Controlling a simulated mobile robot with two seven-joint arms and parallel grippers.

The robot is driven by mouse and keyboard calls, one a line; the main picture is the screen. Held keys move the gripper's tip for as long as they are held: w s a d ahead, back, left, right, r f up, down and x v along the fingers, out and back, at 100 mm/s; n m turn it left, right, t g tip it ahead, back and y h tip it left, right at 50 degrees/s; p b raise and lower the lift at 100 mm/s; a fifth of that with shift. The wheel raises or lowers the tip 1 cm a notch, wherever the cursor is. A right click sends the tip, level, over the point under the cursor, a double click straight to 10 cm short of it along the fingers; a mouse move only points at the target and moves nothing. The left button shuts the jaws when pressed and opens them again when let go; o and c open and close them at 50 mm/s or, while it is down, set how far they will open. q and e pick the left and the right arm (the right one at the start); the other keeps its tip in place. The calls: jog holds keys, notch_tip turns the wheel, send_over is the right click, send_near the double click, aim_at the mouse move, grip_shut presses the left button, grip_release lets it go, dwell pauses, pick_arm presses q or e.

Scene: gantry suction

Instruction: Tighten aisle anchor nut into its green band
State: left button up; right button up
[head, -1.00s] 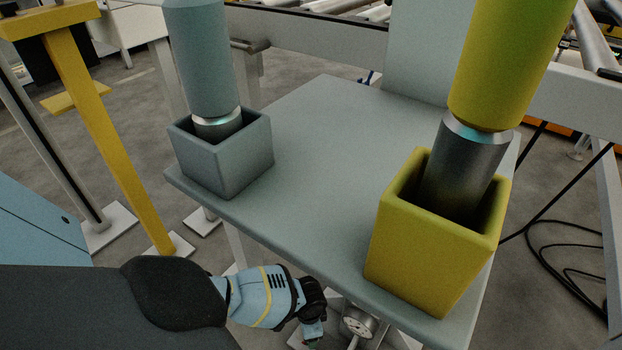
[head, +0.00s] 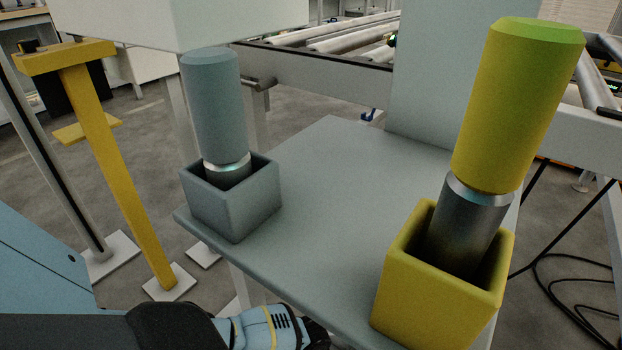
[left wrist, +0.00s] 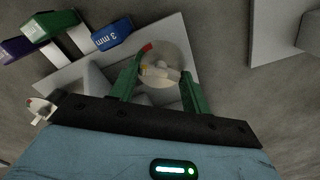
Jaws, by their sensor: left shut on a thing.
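In the left wrist view, the two green fingers of my left gripper (left wrist: 166,70) close around a small pale piece, which I take to be the anchor nut (left wrist: 158,72). It sits in front of a round, pale, dial-like disc (left wrist: 168,55). A red mark shows at the disc's left edge, beside the left fingertip. I cannot make out a green band or a needle. My right gripper is in neither view.
A grey table (head: 325,215) holds a grey box (head: 235,210) with a grey cylinder tool and a yellow box (head: 435,300) with a yellow one. A yellow post (head: 115,180) stands left. Blue "3 mm" (left wrist: 111,35), green (left wrist: 50,25) and purple (left wrist: 18,50) tags lie near the gripper.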

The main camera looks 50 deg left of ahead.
pick_arm(q)
jog(key=n+p, duration=0.1)
jog(key=n, duration=0.2)
jog(key=shift+n, duration=0.3)
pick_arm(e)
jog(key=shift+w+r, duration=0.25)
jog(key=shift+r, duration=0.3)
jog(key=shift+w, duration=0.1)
pick_arm(q)
jog(key=o, duration=1)
jog(key=shift+r, duration=0.15)
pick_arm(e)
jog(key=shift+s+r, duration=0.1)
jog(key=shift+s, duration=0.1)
pick_arm(q)
jog(key=shift+r+p, duration=0.5)
jog(key=shift+r, duration=0.05)
notch_tip(320, 180, up, 6)
jog(key=p, duration=0.4)
jog(key=shift+r, duration=0.25)
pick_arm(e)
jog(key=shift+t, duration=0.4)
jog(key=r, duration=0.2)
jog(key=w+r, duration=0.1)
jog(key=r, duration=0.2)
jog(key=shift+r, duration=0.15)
